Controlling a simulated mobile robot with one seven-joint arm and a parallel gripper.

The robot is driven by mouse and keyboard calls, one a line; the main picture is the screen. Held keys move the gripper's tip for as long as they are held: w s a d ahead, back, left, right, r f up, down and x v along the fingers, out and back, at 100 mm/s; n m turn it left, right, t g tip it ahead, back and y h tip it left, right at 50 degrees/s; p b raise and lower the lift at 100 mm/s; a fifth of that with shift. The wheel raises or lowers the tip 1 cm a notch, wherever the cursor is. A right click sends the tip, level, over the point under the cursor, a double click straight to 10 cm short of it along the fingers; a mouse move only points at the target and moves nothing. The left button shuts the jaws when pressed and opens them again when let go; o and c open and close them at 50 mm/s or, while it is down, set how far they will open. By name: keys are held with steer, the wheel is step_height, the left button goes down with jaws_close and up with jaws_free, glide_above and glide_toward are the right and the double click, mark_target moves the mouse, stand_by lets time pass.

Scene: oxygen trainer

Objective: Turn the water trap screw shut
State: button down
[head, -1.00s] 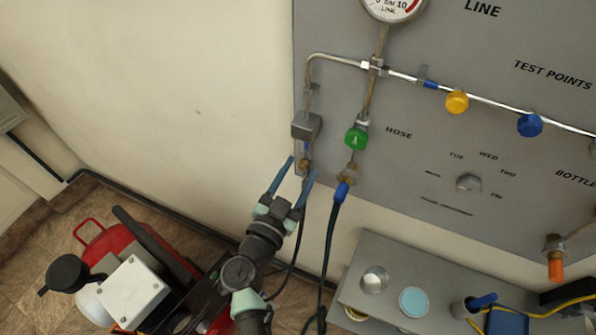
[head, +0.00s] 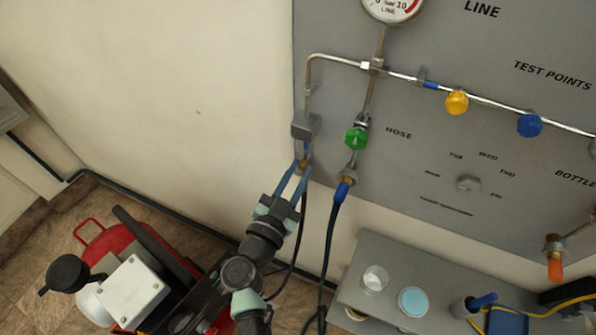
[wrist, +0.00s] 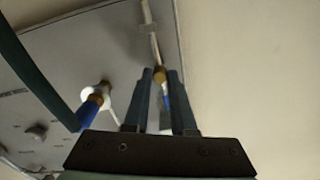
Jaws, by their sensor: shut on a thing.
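The water trap is a grey block (head: 305,126) at the panel's left edge, on the end of the bent pipe. A blue section (head: 305,148) hangs below it, with the small brass screw (head: 304,163) at the bottom. My gripper (head: 299,170) reaches up from below, its two blue fingers closed on the brass screw. In the wrist view the brass screw (wrist: 160,75) sits between the fingertips of my gripper (wrist: 160,82), touching them. The fingers hide part of the screw, and how far it is turned cannot be told.
A green knob (head: 356,139) and a hose fitting with a blue sleeve (head: 343,189) are close to the right. Dark hoses hang beside my arm. A grey shelf (head: 375,252) with cups stands at lower right. Bare wall (head: 190,120) is free to the left.

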steer(key=m, duration=0.5)
steer(key=shift+p, duration=0.35)
steer(key=m+b, duration=0.1)
steer(key=m, duration=0.5)
steer(key=shift+f+m, duration=0.1)
steer(key=shift+m, duration=0.2)
steer(key=m+b, duration=0.2)
steer(key=m, duration=0.4)
steer(key=m+b, duration=0.2)
steer(key=m, duration=0.3)
steer(key=shift+m, duration=0.4)
steer(key=c, duration=0.7)
jaws_free()
steer(key=shift+c, duration=0.2)
